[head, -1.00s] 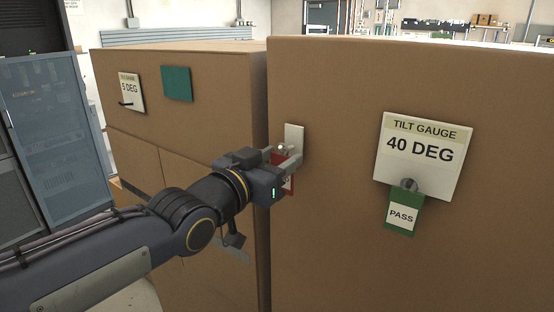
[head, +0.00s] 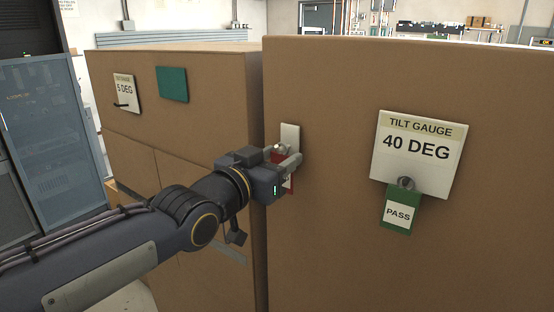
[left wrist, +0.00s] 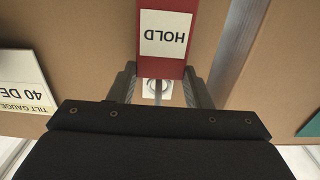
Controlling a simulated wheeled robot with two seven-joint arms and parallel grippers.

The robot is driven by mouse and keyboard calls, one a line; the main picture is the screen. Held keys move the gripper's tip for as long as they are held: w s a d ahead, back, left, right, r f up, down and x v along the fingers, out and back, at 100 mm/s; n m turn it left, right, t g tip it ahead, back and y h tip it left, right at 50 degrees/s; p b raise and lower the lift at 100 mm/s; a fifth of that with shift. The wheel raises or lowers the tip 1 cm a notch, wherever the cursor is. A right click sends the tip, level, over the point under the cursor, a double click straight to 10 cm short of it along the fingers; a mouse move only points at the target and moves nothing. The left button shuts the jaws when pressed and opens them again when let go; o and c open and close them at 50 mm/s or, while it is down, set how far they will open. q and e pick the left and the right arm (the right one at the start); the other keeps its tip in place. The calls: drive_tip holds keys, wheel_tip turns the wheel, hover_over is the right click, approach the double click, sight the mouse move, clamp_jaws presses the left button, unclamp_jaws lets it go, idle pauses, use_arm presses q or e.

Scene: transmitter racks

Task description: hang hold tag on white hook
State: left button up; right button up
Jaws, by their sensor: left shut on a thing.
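The red hold tag (left wrist: 165,60) with its white HOLD label shows upside down in the left wrist view, between the fingers of my left gripper (left wrist: 159,88). In the head view only slivers of red show beside the left gripper (head: 288,162), which is shut on the tag. The white hook plate (head: 290,134) is on the near box's face, right behind the fingertips. In the left wrist view the hook (left wrist: 157,88) and its pale plate show just beyond the tag's edge. Whether the tag is around the hook or only in front of it, I cannot tell.
On the near box (head: 330,230), a 40 DEG tilt gauge card (head: 417,150) has a green PASS tag (head: 398,212) hanging below it. The left box (head: 215,95) carries a 5 DEG card (head: 127,94) and a green square (head: 172,84). A narrow gap separates the boxes.

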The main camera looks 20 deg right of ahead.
idle(0.3)
use_arm(q)
drive_tip(key=o, duration=1)
drive_tip(key=shift+o, duration=0.2)
